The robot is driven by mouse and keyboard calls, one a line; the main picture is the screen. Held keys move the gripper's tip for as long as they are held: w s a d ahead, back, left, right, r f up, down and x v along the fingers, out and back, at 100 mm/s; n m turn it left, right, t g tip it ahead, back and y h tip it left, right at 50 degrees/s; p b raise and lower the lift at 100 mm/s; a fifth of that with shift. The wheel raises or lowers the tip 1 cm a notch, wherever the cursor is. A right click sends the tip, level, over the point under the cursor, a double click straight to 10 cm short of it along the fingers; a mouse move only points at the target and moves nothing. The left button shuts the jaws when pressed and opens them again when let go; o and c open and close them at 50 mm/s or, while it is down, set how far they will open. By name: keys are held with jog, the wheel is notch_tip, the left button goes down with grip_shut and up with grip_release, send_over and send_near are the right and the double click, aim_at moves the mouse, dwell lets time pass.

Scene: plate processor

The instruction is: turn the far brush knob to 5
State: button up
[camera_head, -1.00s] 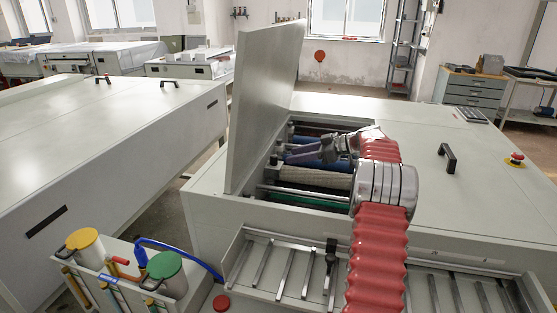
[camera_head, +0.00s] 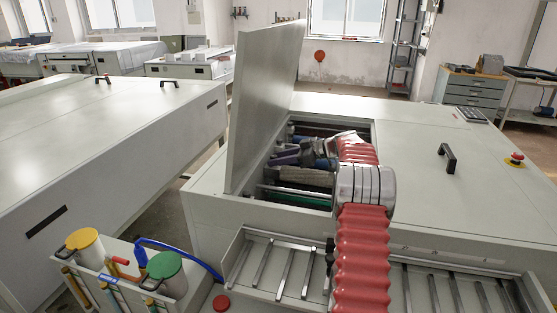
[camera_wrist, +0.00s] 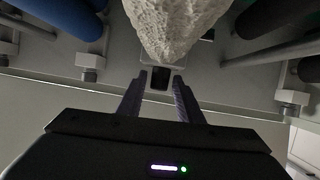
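In the wrist view, my gripper (camera_wrist: 160,88) has its two dark fingers apart. A small dark block with a pale rim (camera_wrist: 160,76) shows between the fingertips, just below the end of a pale, rough roller (camera_wrist: 175,25). It may be a brush knob; I see no numbers on it and cannot tell if the fingers touch it. In the head view, my gripper (camera_head: 286,155) is inside the open bay of the plate processor (camera_head: 450,205), by the bay's left wall. My arm hides much of the bay, and I cannot pick out the far brush knob there.
The raised lid (camera_head: 265,105) stands left of the bay. Rollers, including a green one (camera_head: 295,199), lie in the bay. A black handle (camera_head: 448,158) and a red emergency button (camera_head: 515,159) are on the right top. Metal brackets (camera_wrist: 90,62) flank my gripper.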

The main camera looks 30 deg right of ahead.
grip_shut()
jog(key=shift+a+r+m+t+h, duration=0.1)
jog(key=shift+r+m+t+h, duration=0.05)
jog(key=shift+m+t+h, duration=0.3)
jog(key=shift+s+a+m+t+h, duration=0.1)
jog(key=shift+m+t+h, duration=0.25)
jog(key=shift+m+h, duration=0.4)
jog(key=shift+a+m+t+h, duration=0.1)
jog(key=shift+m+t+h, duration=0.3)
jog(key=shift+m+h, duration=0.55)
jog(key=shift+o, duration=1.2)
grip_release()
jog(key=shift+s, duration=0.1)
jog(key=shift+n+y, duration=0.45)
